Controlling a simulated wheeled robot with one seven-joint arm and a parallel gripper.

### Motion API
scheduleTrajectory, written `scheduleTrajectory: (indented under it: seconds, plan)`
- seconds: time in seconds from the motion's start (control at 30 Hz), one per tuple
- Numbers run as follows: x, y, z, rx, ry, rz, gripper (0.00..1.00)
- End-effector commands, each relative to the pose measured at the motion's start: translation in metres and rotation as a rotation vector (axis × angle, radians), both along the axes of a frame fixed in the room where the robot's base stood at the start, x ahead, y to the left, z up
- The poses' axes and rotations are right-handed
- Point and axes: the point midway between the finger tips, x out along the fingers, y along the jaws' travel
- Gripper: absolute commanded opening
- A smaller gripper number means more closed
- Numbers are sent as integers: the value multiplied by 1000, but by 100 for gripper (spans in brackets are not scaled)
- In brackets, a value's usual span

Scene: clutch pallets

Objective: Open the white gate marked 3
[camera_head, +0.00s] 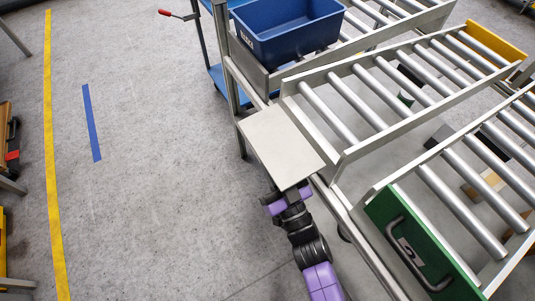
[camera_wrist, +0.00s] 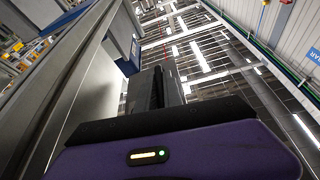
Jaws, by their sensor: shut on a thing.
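The white gate (camera_head: 280,146) is a plain pale panel at the near end of the middle roller lane. In the head view it looks swung down, lying out from the lane mouth, with its face seen broadly. No number shows on this side. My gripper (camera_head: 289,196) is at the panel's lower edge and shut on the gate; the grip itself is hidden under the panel. In the wrist view, my gripper's dark fingers (camera_wrist: 157,92) rise in the middle, beside large grey metal surfaces.
A green gate (camera_head: 422,250) with a dark handle stands upright across the right lane. A blue bin (camera_head: 288,30) sits on the left lane. A yellow end piece (camera_head: 497,43) is at the far end. Rollers of the middle lane (camera_head: 375,92) are bare. The floor to the left is open.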

Motion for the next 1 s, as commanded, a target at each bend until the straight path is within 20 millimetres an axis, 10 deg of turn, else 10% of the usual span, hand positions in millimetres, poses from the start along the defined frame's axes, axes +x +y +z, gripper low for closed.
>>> scheduleTrajectory:
  seconds: [0.87, 1.0]
  plan:
    - [-7, 9, 30, 179, 120, 0, 0]
    - [-7, 9, 30, 179, 120, 0, 32]
